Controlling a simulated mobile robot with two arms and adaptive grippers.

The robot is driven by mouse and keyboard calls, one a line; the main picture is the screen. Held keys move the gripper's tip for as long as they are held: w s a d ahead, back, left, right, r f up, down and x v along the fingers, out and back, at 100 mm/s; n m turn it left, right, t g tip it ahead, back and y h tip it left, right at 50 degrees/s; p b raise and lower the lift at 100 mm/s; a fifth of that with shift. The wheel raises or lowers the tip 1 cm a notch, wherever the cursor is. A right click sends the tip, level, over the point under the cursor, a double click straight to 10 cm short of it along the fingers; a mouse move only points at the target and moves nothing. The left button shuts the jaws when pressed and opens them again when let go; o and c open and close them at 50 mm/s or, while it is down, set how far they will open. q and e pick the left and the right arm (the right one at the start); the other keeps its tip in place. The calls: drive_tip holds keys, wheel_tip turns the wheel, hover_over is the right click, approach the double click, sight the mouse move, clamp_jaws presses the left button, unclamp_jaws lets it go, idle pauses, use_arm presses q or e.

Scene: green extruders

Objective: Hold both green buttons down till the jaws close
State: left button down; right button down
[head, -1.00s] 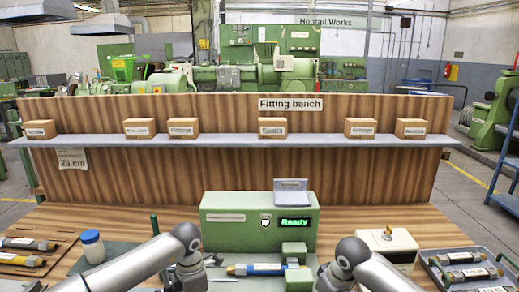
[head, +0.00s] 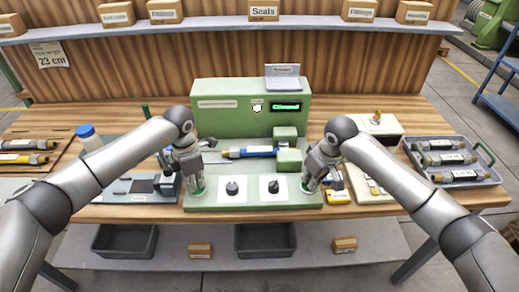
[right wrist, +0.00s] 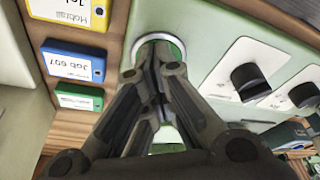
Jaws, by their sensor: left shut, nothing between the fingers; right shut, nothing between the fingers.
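The green press (head: 225,122) stands on the bench, with a lit green display (head: 286,106) that seems to read "Closed". A blue rod with yellowish ends (head: 256,152) lies at its green jaw blocks (head: 289,160). My left gripper (head: 194,184) is shut, with its fingertips down at the left green button (head: 197,193), which it mostly covers. My right gripper (head: 309,184) is shut at the right button. In the right wrist view its closed fingertips (right wrist: 158,50) cover most of that button, inside a pale ring (right wrist: 178,43). I cannot tell how far either button is pressed.
Two black knobs on white plates (head: 232,188) sit between the buttons. A grey tray of rods (head: 485,181) is at right, and coloured job tags (right wrist: 74,62) lie beside the right button. Grey bins (head: 124,240) are below.

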drive_tip(key=w+a+v, duration=0.1)
drive_tip(key=v, duration=0.6)
drive_tip(key=shift+w+r, duration=0.2)
drive_tip(key=shift+r, duration=0.35)
drive_tip(key=shift+d, duration=0.15)
use_arm(q)
wheel_tip(320, 180, up, 8)
idle(0.5)
idle(0.3)
